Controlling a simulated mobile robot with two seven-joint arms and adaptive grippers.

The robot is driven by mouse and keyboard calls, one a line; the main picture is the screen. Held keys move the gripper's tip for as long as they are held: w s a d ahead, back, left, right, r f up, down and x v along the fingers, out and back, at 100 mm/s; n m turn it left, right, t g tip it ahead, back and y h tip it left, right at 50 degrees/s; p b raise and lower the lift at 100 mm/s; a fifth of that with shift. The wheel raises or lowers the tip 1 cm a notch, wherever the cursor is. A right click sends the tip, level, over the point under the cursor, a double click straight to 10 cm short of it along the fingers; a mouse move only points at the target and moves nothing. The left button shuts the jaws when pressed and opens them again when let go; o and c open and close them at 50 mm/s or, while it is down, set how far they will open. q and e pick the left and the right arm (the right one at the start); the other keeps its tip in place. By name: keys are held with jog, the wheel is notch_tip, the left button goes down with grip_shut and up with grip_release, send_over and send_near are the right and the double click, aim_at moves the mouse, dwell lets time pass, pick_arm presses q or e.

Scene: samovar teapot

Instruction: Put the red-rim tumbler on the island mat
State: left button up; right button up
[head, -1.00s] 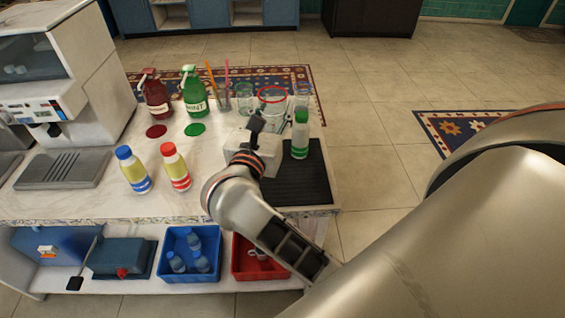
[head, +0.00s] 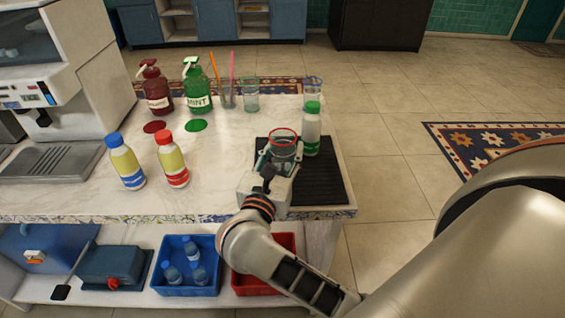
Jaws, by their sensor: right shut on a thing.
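The red-rim tumbler (head: 285,146) is clear glass with a red ring at its top and looks upright. My right gripper (head: 279,163) is shut on it, reaching from the near side and hiding its lower part. The black ribbed mat (head: 323,186) lies at the right end of the white counter. The tumbler appears over the mat's far left part. I cannot tell whether its base touches the mat. My left gripper is not in view.
A green-capped bottle (head: 311,130) stands close to the tumbler's right, at the mat's far edge. Clear glasses (head: 250,97) (head: 313,89) stand farther back. The counter's middle is clear.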

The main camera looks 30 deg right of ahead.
aim_at(284, 160)
notch_tip(284, 160, down, 3)
jog(key=shift+f+b, duration=0.15)
jog(key=shift+b, duration=0.5)
jog(key=shift+r, duration=0.2)
jog(key=shift+f, duration=0.3)
jog(key=o, duration=1.1)
jog(key=shift+r, duration=0.1)
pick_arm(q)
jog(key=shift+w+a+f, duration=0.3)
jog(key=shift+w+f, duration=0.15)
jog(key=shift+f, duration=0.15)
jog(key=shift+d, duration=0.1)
